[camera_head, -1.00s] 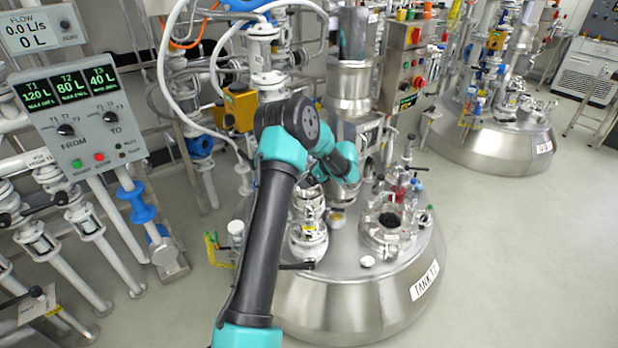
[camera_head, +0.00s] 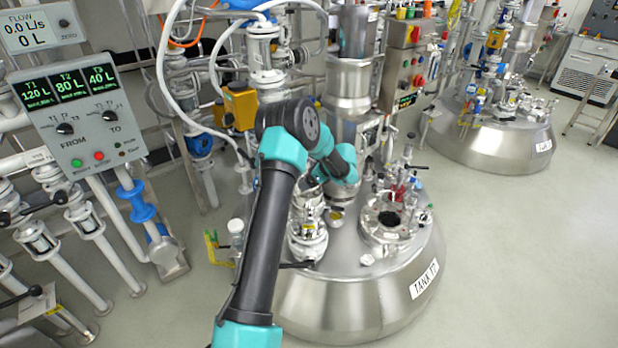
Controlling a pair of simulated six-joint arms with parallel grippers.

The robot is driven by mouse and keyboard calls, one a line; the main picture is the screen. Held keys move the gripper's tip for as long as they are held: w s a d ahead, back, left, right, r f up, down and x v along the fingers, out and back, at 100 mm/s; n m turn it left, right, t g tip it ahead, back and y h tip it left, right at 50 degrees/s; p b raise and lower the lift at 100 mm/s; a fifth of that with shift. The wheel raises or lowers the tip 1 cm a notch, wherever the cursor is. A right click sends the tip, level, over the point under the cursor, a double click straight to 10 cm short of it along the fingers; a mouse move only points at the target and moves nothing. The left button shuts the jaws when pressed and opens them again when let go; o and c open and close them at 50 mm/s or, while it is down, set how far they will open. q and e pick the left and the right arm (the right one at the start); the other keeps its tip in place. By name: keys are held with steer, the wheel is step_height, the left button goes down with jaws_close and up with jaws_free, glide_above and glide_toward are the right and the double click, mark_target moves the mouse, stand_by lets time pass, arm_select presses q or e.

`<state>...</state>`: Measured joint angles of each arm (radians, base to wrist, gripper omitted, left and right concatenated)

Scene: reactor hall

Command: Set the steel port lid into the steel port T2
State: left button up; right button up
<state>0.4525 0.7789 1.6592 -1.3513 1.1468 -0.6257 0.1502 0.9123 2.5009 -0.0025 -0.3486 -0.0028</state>
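A teal and black arm of mine rises from the bottom edge left of centre and bends at the top toward the near steel tank (camera_head: 345,300). Its wrist is over the back of this tank. The gripper beyond the wrist is hidden or cannot be told from the metal fittings. A round steel port (camera_head: 390,218) with a dark opening is on top of the near tank, right of the wrist. The label on this tank starts with "TANK T"; its number is not clear. I cannot make out the steel port lid. No second gripper shows.
Glass and steel fittings (camera_head: 307,232) stand on the tank left of the port. A control panel (camera_head: 78,110) and pipes fill the left side. A second tank (camera_head: 500,150) stands at the back right.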

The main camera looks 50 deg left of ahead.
arm_select(q)
steer(key=shift+f, duration=1.2)
steer(key=shift+s+d+f, duration=0.15)
steer(key=shift+s+f, duration=0.05)
steer(key=shift+f, duration=0.3)
stand_by(1.1)
steer(key=o, duration=0.8)
steer(key=v, duration=1.8)
steer(key=shift+w+a+r, duration=0.15)
steer(key=shift+a+r, duration=0.1)
steer(key=shift+r, duration=0.05)
